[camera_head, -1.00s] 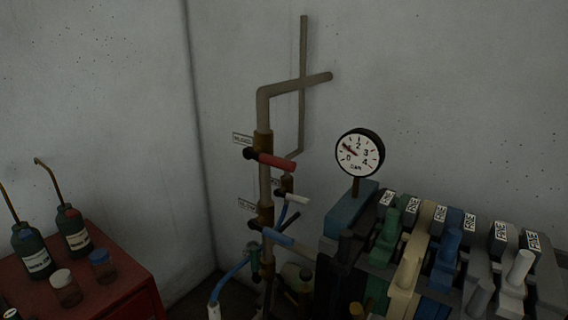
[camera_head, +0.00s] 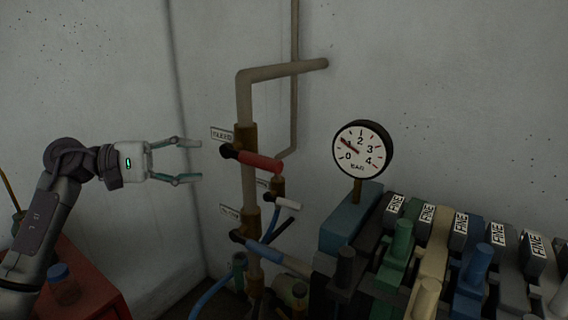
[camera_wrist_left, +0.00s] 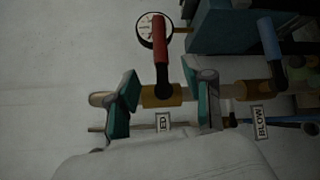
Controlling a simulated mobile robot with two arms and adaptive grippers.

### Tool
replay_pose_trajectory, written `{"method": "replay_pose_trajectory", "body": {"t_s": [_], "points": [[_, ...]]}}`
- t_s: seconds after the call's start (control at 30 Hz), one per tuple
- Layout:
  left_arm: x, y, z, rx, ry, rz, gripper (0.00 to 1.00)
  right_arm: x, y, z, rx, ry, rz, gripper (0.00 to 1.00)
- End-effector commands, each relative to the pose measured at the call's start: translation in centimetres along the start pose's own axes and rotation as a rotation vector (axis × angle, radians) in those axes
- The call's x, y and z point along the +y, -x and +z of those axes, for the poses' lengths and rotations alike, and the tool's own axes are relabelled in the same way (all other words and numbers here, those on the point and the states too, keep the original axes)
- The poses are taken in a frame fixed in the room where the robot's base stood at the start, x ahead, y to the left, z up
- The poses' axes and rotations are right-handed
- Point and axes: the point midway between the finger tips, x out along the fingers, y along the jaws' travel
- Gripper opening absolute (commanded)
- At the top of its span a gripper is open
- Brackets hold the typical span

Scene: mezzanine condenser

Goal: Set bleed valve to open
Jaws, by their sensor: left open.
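The bleed valve has a red lever (camera_head: 258,161) on a brass body on the vertical pipe, beside a small label (camera_head: 221,134) reading BLEED. The lever points right and slightly down, across the pipe. My left gripper (camera_head: 197,160) is open and empty, left of the valve, its fingers pointing toward it and apart from it in the picture. In the left wrist view the red lever (camera_wrist_left: 160,55) and its pivot show between the two teal fingers (camera_wrist_left: 165,100). The label there is partly hidden. My right gripper is not in view.
Below is a blue-handled valve (camera_head: 270,256) and a white-tipped lever (camera_head: 288,203). A pressure gauge (camera_head: 361,150) stands right of the pipe, above a row of labelled levers (camera_head: 440,250). A red cabinet (camera_head: 95,295) with a blue-capped jar (camera_head: 62,284) is lower left.

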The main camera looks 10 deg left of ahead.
Motion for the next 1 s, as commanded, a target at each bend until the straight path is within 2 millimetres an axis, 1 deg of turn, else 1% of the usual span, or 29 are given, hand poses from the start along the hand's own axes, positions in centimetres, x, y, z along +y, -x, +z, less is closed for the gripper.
{"method": "replay_pose_trajectory", "body": {"t_s": [0.03,0.1,0.17,0.23,0.37,0.6,0.7,0.83,1.0], "points": [[0.2,0.3,0.7,0.009,-0.079,-0.036,0.52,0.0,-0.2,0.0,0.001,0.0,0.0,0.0],[0.4,0.3,1.2,0.012,-0.132,-0.061,0.52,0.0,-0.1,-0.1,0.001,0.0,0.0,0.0],[0.5,0.0,1.2,0.013,-0.143,-0.067,0.52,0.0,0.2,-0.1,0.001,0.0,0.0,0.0],[0.5,-0.8,1.3,0.011,-0.141,-0.065,0.52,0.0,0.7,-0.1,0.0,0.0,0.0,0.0],[0.6,-3.3,1.3,0.008,-0.138,-0.062,0.52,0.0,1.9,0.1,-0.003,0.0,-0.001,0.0],[0.3,-8.5,1.3,0.007,-0.135,-0.06,0.52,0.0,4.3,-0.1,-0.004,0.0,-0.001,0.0],[0.1,-10.3,1.2,0.008,-0.134,-0.06,0.52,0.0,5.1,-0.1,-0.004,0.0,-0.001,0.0],[-0.1,-12.0,1.1,0.009,-0.133,-0.06,0.52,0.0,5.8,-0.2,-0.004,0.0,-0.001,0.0],[-0.3,-13.1,1.0,0.011,-0.134,-0.06,0.52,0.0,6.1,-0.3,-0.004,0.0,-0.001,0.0]]}}
